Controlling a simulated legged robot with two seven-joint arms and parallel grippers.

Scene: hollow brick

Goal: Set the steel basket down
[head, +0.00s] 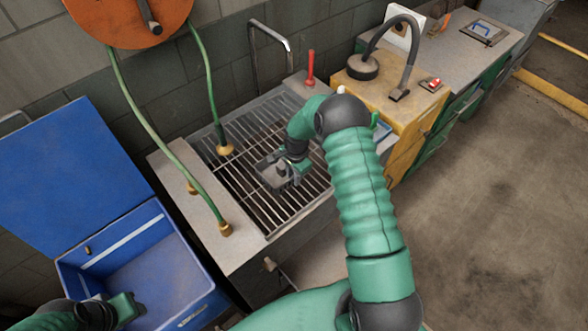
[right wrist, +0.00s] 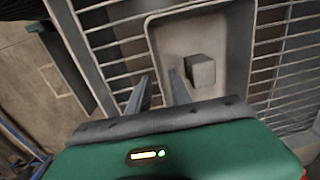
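A small grey, shallow, tray-like basket (head: 268,172) rests on the metal bar grate (head: 240,195) in the head view. In the right wrist view, the basket (right wrist: 190,28) has a raised rim and holds a small grey block (right wrist: 200,70). My right gripper (head: 291,170) is over the basket. In the right wrist view its fingers (right wrist: 160,88) are apart, one on each side of the basket's near left wall, with a visible gap. Whether they touch the wall I cannot tell. My left gripper (head: 128,308) is at the bottom left, over the blue bin, its fingers unclear.
A blue bin (head: 205,283) with its lid raised stands at the left. Green hoses hang from an orange reel (head: 130,15) to the grate's left edge. A red-handled tool (head: 310,68) stands behind the grate. A yellow cabinet (head: 425,108) is to its right. Open floor lies at the right.

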